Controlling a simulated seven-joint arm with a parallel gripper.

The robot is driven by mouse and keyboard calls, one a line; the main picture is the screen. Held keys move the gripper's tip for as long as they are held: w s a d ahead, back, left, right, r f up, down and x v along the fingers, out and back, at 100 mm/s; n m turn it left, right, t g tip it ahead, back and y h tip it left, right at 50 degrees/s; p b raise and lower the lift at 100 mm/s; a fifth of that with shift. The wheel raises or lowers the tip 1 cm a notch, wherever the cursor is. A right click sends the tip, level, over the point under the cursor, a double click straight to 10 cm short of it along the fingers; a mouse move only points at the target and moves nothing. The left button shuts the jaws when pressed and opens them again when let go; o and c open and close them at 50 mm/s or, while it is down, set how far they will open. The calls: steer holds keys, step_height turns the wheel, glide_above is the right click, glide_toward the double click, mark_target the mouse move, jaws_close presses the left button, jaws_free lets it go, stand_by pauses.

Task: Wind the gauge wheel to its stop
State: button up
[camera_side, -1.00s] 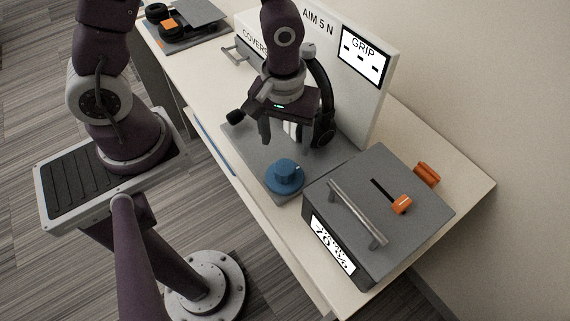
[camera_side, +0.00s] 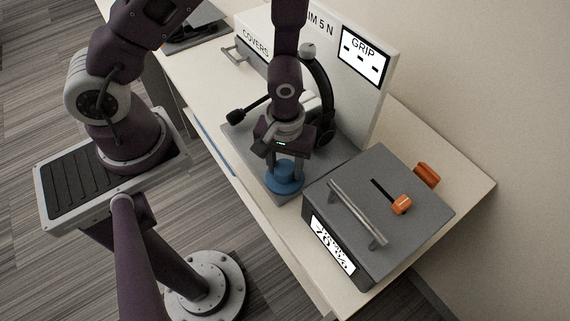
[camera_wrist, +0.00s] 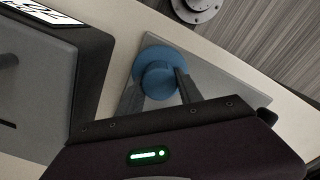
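The gauge wheel seems to be the blue wheel (camera_side: 284,181), a flat disc with a raised round hub, on the grey base plate. It also shows in the wrist view (camera_wrist: 158,68). My gripper (camera_side: 285,173) points down over it, and in the wrist view my gripper's two fingers (camera_wrist: 160,84) stand on either side of the hub. They are close to the hub; I cannot tell whether they press on it. The fingers hide part of the wheel in the side view.
A grey box (camera_side: 390,205) with a bar handle, an orange slider knob and a percent display stands close to the right of the wheel.

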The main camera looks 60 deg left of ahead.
steer(key=c, duration=0.5)
steer(key=shift+m, duration=0.3)
steer(key=m, duration=0.4)
steer(key=shift+d+m, duration=0.1)
steer(key=shift+m, duration=0.2)
steer(key=m, duration=1)
steer(key=shift+d+m, duration=0.1)
steer(key=shift+m, duration=0.3)
steer(key=m, duration=0.5)
steer(key=shift+m, duration=0.6)
